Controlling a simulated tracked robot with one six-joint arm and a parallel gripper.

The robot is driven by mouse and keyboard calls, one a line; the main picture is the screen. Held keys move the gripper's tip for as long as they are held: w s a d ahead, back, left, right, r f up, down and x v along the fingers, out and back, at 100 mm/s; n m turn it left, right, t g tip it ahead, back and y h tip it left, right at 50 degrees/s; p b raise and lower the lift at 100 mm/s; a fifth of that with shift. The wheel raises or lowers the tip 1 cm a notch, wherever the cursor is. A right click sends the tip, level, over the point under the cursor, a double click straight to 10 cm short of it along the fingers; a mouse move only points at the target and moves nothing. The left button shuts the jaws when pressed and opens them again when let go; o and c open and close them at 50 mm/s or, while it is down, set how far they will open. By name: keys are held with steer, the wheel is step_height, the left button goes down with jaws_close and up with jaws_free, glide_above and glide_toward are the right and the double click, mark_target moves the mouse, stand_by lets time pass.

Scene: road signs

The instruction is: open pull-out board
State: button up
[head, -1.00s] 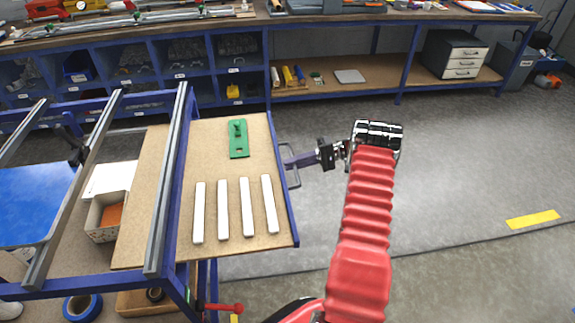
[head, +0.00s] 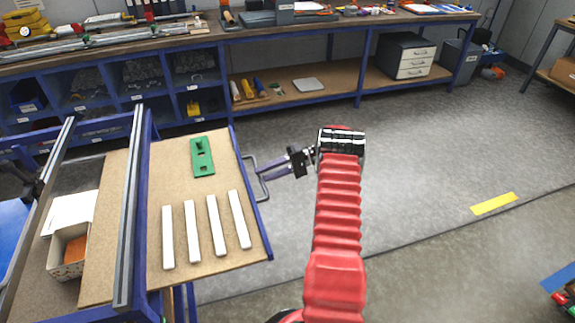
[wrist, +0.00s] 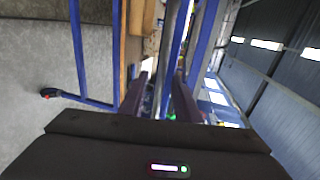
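The pull-out board (head: 212,235) is a light brown panel with a blue edge. It sticks out to the right from under the blue frame in the head view. A grey bar handle (head: 263,188) is on its right edge. My gripper (head: 262,173) reaches in from the right at the handle, its fingers overlapping the bar. In the wrist view, the two dark purple fingers (wrist: 160,97) stand apart with a gap between them. I cannot make out the handle between them there. A green part (head: 203,157) and several white bars (head: 205,228) lie on the board.
The blue frame with grey rails (head: 130,200) stands left of the board. A white carton (head: 70,248) with orange contents is under it. A long workbench (head: 300,25) with shelves and a drawer unit (head: 408,56) runs along the back.

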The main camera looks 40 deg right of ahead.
steer(key=v, duration=1.1)
steer(key=shift+d, duration=0.15)
steer(key=shift+s, duration=0.1)
